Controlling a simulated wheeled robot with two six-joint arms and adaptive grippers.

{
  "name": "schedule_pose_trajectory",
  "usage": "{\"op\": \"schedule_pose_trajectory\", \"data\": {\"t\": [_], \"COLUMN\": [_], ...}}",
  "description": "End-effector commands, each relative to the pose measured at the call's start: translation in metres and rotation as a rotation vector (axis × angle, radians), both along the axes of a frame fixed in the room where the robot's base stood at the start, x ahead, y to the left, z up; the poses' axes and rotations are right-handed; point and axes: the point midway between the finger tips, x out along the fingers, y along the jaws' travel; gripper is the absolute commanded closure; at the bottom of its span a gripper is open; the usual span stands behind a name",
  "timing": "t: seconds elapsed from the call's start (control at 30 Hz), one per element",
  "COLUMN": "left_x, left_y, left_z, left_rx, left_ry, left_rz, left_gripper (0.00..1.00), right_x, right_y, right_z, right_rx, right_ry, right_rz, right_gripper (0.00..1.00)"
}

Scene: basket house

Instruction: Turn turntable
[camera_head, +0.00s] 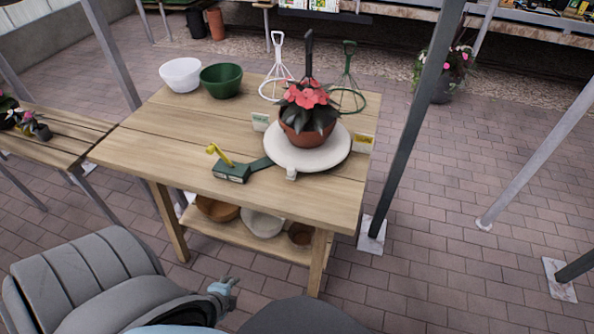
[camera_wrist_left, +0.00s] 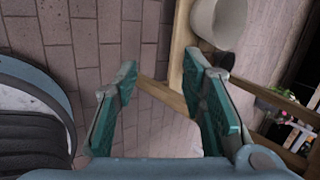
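The turntable (camera_head: 305,158) is a white round disc on the right part of the wooden table. A terracotta pot (camera_head: 303,136) with red flowers and dark leaves stands on it. A small white tab (camera_head: 291,174) sits at its front edge. A dark green arm joins the turntable to a green box (camera_head: 232,172) with a yellow lever (camera_head: 220,155). My left gripper (camera_head: 230,284) is low in front of the table, well apart from the turntable. In the left wrist view its fingers (camera_wrist_left: 160,72) are spread with nothing between them. My right gripper is not in view.
The wooden table (camera_head: 160,135) also bears a white bowl (camera_head: 181,74), a green bowl (camera_head: 221,80) and white and green wire stands (camera_head: 348,90). Its lower shelf holds bowls. A dark post (camera_head: 411,125) stands just right of it. Another bench (camera_head: 50,140) is at left.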

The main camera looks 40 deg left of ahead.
Motion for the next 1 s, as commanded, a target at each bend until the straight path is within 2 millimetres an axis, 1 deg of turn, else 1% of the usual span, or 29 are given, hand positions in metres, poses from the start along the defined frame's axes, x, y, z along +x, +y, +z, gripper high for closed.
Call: {"op": "schedule_pose_trajectory", "data": {"t": [0.03, 0.07, 0.1, 0.13, 0.17, 0.2, 0.3, 0.4, 0.47, 0.57, 0.8, 0.9, 1.0], "left_x": [0.042, 0.068, 0.098, 0.116, 0.129, 0.141, 0.153, 0.157, 0.162, 0.181, 0.249, 0.271, 0.285], "left_y": [0.019, 0.024, 0.024, 0.019, 0.012, 0.0, -0.027, -0.042, -0.043, -0.039, -0.027, -0.023, -0.021], "left_z": [0.014, 0.042, 0.082, 0.114, 0.143, 0.178, 0.245, 0.281, 0.29, 0.292, 0.292, 0.291, 0.289], "left_rx": [0.214, 0.377, 0.603, 0.77, 0.919, 1.092, 1.414, 1.578, 1.607, 1.607, 1.601, 1.6, 1.599], "left_ry": [-0.049, -0.075, -0.107, -0.129, -0.147, -0.167, -0.205, -0.22, -0.222, -0.223, -0.223, -0.225, -0.223], "left_rz": [-0.252, -0.416, -0.607, -0.727, -0.819, -0.906, -1.017, -1.047, -1.048, -1.045, -1.043, -1.046, -1.047], "left_gripper": [0.62, 0.62, 0.62, 0.62, 0.62, 0.62, 0.62, 0.62, 0.62, 0.62, 0.62, 0.62, 0.62], "right_x": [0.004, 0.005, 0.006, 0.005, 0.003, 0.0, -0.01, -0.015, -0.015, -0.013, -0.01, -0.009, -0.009], "right_y": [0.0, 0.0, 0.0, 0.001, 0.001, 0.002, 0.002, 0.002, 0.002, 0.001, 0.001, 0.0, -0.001], "right_z": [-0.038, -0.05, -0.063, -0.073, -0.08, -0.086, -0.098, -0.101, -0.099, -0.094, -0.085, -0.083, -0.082], "right_rx": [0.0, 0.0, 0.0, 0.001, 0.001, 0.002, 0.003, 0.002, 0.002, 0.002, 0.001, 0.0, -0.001], "right_ry": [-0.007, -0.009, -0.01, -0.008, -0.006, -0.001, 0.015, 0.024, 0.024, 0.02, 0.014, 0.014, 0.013], "right_rz": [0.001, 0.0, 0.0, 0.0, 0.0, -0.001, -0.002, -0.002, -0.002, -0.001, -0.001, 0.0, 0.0], "right_gripper": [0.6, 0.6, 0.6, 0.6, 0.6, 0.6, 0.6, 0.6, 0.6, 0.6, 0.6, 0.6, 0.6]}}
